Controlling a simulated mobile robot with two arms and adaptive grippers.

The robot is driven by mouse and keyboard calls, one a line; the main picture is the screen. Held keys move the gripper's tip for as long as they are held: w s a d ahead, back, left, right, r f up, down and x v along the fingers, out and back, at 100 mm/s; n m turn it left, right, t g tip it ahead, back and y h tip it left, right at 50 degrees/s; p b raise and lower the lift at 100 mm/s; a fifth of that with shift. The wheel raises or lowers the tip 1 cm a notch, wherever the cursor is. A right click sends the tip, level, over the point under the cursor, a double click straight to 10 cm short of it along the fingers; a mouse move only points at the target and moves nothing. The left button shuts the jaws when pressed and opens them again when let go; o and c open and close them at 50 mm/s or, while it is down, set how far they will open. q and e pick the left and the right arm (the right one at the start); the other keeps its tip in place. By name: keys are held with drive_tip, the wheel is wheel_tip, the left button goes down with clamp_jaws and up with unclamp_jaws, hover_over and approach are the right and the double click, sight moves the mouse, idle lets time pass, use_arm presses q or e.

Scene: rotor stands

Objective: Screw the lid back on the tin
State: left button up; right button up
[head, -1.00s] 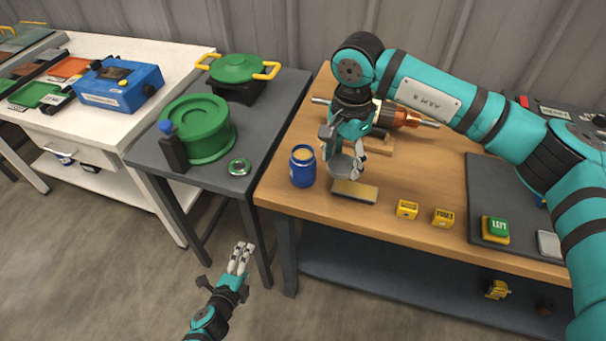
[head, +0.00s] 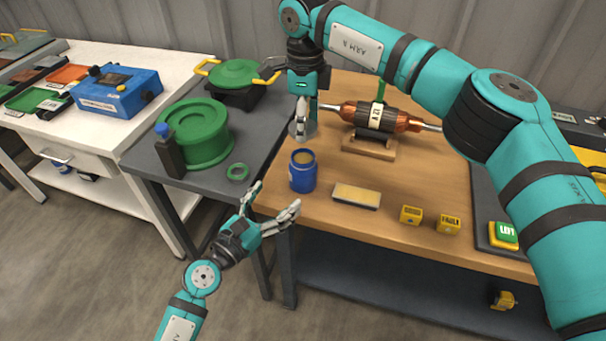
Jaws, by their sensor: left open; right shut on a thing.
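The blue tin (head: 303,174) stands upright near the left front corner of the wooden table, its open top showing a tan inside. My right gripper (head: 303,128) is shut on a grey round lid (head: 294,129), held just behind and above the tin in the picture, apart from its rim. The fingers hide part of the lid. My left gripper (head: 273,198) is open and empty, in front of the table's left corner, to the lower left of the tin and not touching it.
A tan-topped block (head: 357,195) and yellow tags (head: 411,214) lie right of the tin. A copper rotor (head: 376,118) rests on a wooden stand behind. The dark side table holds a green round container (head: 194,133), a dark bottle (head: 169,152) and a green ring (head: 238,171).

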use_arm(q)
drive_tip(key=x, duration=1.2)
drive_tip(key=c, duration=1.6)
use_arm(e)
hover_over(306, 160)
wheel_tip(306, 160, down, 5)
drive_tip(key=shift+r, duration=0.1)
drive_tip(key=shift+f, duration=0.2)
drive_tip(key=shift+f, duration=0.8)
drive_tip(key=shift+f, duration=0.55)
